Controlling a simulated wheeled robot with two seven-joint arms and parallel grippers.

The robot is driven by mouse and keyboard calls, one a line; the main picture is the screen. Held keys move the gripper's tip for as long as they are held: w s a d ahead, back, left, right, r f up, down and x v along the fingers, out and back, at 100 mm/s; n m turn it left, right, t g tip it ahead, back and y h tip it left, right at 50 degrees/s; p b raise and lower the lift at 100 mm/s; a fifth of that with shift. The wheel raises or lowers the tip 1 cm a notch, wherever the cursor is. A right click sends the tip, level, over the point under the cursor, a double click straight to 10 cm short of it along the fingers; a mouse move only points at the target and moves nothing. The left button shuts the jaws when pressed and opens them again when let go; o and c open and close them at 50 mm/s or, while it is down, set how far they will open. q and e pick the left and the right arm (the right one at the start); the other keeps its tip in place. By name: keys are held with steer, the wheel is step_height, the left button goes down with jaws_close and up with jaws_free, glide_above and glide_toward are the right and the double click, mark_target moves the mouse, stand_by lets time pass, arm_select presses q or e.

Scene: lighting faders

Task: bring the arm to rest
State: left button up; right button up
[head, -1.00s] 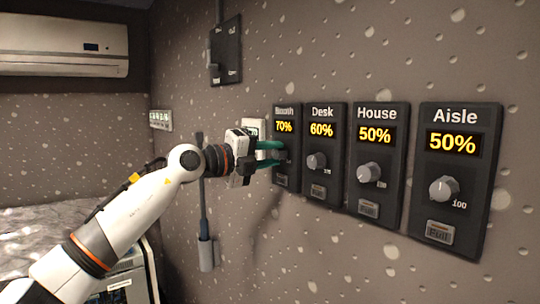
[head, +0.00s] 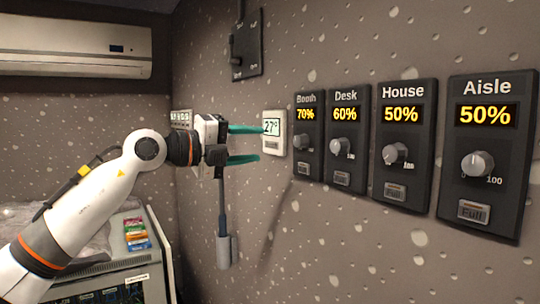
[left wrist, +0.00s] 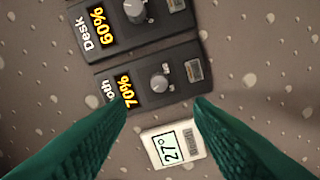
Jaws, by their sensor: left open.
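My left gripper (head: 258,144) is open and empty, its two green fingers apart, in front of the wall left of the fader panels. In the left wrist view its fingers (left wrist: 160,108) also stand apart with nothing between them. The Booth panel (head: 308,160) reads 70% and its knob (left wrist: 159,82) shows clear of the fingers. The Desk panel (head: 345,165) reads 60%. The House panel (head: 402,165) and the Aisle panel (head: 487,195) each read 50%. My right gripper is not in view.
A white thermostat (head: 274,147) reading 27° is on the wall close to the fingertips. A dark switch box (head: 247,45) is above. A grey-handled tool (head: 223,250) hangs below the gripper. An air conditioner (head: 70,50) is at the upper left. Colored packs (head: 136,232) lie on a cabinet.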

arm_select(q)
steer(key=shift+v, duration=0.8)
